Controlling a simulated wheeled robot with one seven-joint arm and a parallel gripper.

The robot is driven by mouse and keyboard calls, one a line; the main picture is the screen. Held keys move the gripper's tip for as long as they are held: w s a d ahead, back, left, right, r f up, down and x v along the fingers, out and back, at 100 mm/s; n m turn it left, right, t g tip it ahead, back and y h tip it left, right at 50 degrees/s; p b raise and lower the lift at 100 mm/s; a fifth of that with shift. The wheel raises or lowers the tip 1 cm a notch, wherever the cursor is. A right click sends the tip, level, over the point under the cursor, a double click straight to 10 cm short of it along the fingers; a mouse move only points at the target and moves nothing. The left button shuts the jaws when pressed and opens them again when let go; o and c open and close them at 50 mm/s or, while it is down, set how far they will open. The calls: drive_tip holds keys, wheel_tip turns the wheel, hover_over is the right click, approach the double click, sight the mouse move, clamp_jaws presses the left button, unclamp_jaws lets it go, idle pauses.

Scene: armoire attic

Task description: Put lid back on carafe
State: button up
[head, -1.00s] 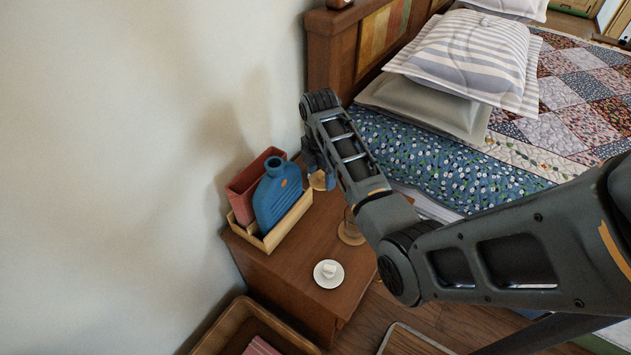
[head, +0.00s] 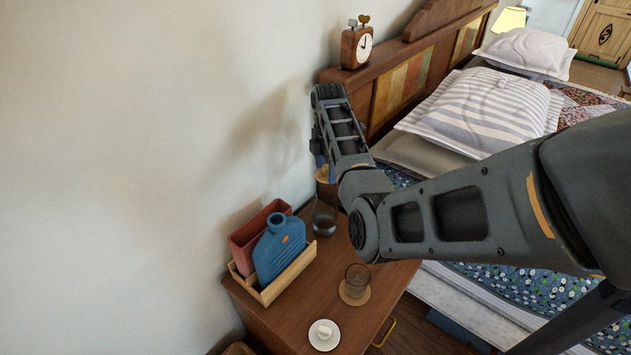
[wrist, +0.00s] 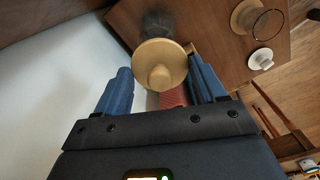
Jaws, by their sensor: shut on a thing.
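The lid is a round tan wooden disc with a knob (wrist: 160,65). It sits between the blue fingers of my gripper (wrist: 163,86), which is shut on it. In the head view a small tan part of the lid (head: 322,173) shows below my wrist, mostly hidden by my arm. The carafe (head: 324,219) is dark clear glass and stands on the nightstand, below the lid in the picture. In the wrist view the carafe (wrist: 155,22) shows dark just beyond the lid, partly covered by it. I cannot tell the height gap between them.
The nightstand (head: 300,309) also bears a wooden tray (head: 290,275) with a blue bottle (head: 280,250) and a red container (head: 246,240). A glass (head: 357,279) stands on a coaster, near a white saucer (head: 323,343). The wall is close on the left; the bed's headboard (head: 400,85) is behind.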

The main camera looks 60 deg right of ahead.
drive_tip(key=shift+w+d+r, duration=0.1)
drive_tip(key=shift+w+d, duration=0.05)
drive_tip(key=shift+d, duration=0.1)
drive_tip(key=shift+f, duration=1)
wheel_tip(320, 180, down, 4)
drive_tip(key=b, duration=0.3)
drive_tip(key=shift+f+b, duration=0.1)
drive_tip(key=shift+b, duration=0.2)
drive_tip(key=shift+p, duration=0.55)
drive_tip(key=shift+f, duration=0.15)
idle(1.0)
idle(1.0)
drive_tip(key=o, duration=1.1)
